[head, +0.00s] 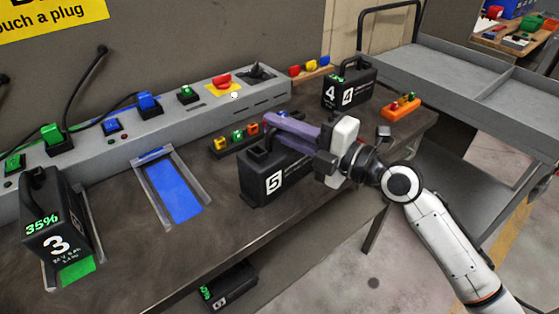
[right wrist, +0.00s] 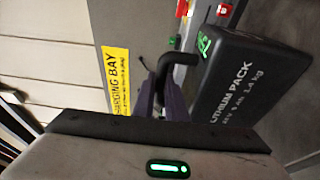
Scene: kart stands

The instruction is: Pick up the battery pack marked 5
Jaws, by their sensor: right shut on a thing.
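The black battery pack marked 5 (head: 262,183) is upright over the front part of the bench, in the middle of the head view. Its side with the words LITHIUM PACK (right wrist: 238,95) fills the right of the right wrist view. My right gripper (head: 290,130), with purple fingers, reaches in from the right at the top of this pack and is shut on its handle (right wrist: 183,64). The fingers hide most of the handle in the head view. I cannot tell whether the pack's base touches the bench. My left gripper is not in view.
An empty blue-floored bay (head: 172,190) lies between. Pack 4 (head: 350,92) and an orange plug block (head: 400,108) are at the back right. A grey charger rail (head: 190,125) runs behind; a grey cart (head: 450,85) stands right.

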